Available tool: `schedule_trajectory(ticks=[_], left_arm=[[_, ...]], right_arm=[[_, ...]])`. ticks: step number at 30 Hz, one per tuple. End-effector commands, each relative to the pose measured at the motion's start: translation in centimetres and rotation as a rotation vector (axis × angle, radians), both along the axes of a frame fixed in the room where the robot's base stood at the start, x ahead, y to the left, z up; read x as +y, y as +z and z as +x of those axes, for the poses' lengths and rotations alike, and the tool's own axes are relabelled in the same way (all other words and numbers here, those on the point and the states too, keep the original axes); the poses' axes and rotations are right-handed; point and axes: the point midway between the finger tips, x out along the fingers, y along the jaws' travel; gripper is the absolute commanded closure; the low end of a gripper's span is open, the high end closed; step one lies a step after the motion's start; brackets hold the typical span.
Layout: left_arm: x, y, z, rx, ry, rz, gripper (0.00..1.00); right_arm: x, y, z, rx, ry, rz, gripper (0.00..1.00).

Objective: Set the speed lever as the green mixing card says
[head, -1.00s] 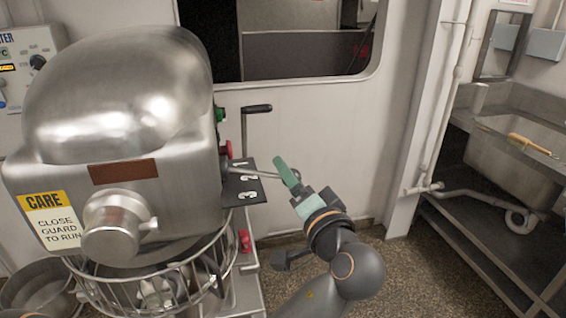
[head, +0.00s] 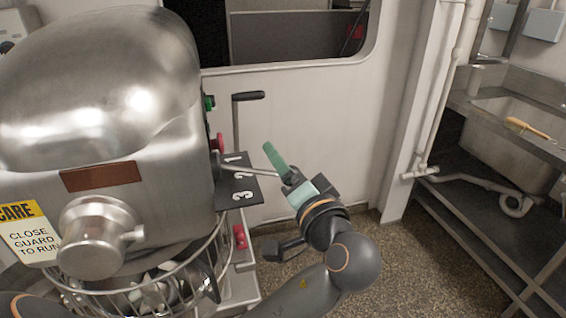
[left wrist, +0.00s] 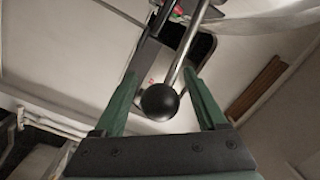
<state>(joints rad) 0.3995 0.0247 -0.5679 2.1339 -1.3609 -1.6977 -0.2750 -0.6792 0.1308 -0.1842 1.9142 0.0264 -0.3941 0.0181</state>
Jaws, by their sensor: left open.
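The speed lever (head: 262,168) is a thin metal rod on the right side of the mixer (head: 110,110). It crosses a dark plate (head: 247,194) marked 1, 2 and 3, near the 1 and 2; I cannot tell its exact setting. In the left wrist view its black ball knob (left wrist: 159,102) lies between the green fingers of my left gripper (left wrist: 160,95). The fingers are open, with gaps to either side of the knob. The left gripper also shows in the head view (head: 281,167), at the lever's outer end. I see no green mixing card. My right gripper is not in view.
A black-handled crank (head: 248,97) stands behind the lever. Green (head: 209,103) and red (head: 219,142) buttons are on the mixer's side. A wire guard (head: 190,275) surrounds the bowl below. A sink (head: 515,120) is at the right, with open floor between.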

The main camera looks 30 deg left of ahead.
Motion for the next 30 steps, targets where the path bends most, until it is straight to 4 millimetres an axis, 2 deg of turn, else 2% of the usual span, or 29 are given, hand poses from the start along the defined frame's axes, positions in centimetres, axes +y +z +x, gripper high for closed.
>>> schedule_trajectory(ticks=[3,23,30], left_arm=[[0.00,0.00,0.00,0.000,0.000,0.000,0.26],[0.00,0.01,0.02,0.000,-0.001,0.000,1.00],[-0.01,0.02,0.03,0.000,-0.001,0.000,1.00]], right_arm=[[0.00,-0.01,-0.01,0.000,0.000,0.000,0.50],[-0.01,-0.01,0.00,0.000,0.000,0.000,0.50],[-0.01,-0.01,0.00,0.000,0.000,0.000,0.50]])
